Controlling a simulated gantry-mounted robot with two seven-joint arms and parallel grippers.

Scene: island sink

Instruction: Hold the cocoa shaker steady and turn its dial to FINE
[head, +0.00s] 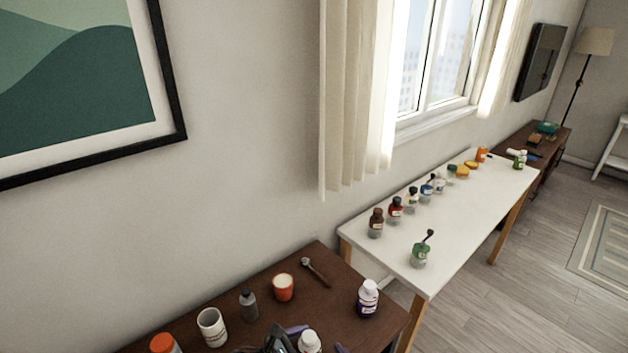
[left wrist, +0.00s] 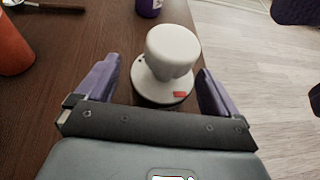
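A white, knob-topped item, which looks like the cocoa shaker (left wrist: 172,55), stands on the dark brown table. In the left wrist view it has a rounded top, a wider pale base with a red mark, and a dark lower rim. Its white top also shows at the bottom edge of the head view (head: 309,342). My left gripper (left wrist: 158,85) is open, with one purple finger on each side of the item and gaps between. I cannot read any dial lettering. Dark purple shapes at the right edge of the wrist view may be my right gripper (left wrist: 296,10).
A purple bottle (head: 367,299), orange cup (head: 283,287), grey bottle (head: 248,305), white mug (head: 212,327) and orange-capped jar (head: 163,344) stand around. A scoop-like tool (head: 316,272) lies at the back. A white table (head: 463,222) with several bottles is beyond.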

